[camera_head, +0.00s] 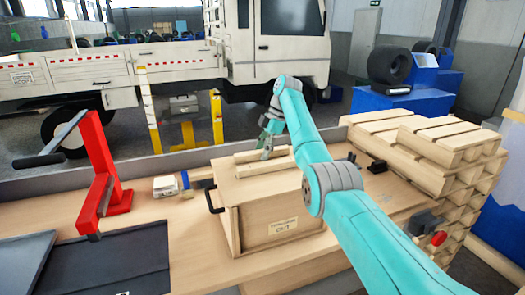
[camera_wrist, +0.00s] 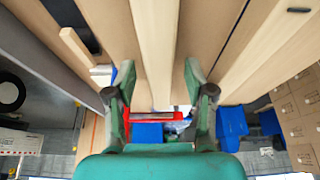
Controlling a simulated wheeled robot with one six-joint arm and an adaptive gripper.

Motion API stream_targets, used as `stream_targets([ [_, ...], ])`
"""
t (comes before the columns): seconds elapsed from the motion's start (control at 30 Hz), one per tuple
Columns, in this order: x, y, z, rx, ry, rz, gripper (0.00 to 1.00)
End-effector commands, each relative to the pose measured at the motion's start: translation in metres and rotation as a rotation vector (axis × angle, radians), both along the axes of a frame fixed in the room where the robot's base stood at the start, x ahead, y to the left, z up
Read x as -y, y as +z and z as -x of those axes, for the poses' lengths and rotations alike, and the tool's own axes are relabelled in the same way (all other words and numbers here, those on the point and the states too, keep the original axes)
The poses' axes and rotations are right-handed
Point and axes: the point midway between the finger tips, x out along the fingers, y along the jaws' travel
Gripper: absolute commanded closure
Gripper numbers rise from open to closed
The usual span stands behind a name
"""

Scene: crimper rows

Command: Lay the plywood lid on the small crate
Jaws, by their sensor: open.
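The small crate (camera_head: 275,232) is a light wooden box with a printed label and a black side handle, standing on the bench. A flat plywood lid (camera_head: 240,183) with raised battens appears to lie on its top; I cannot tell whether its edges are flush all round. My gripper (camera_head: 266,148) is over the far part of the lid, by the battens. In the wrist view my gripper (camera_wrist: 160,78) is open, its two fingers apart on either side of a pale batten (camera_wrist: 155,45). I cannot tell whether the fingers touch the wood.
A red stand tool (camera_head: 100,180) and a dark tray (camera_head: 115,258) occupy the bench's left. A small scale-like box (camera_head: 165,187) sits left of the crate. Stacked wooden crates or slats (camera_head: 440,160) rise at the right. Bare bench (camera_head: 200,240) shows left of the crate.

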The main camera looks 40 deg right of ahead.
Motion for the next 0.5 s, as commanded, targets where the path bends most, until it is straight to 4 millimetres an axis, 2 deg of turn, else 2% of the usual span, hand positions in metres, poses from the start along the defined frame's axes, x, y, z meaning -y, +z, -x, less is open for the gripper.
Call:
stream_targets([
  [0.5,0.024,0.06,0.006,0.003,-0.001,0.001,0.46],
])
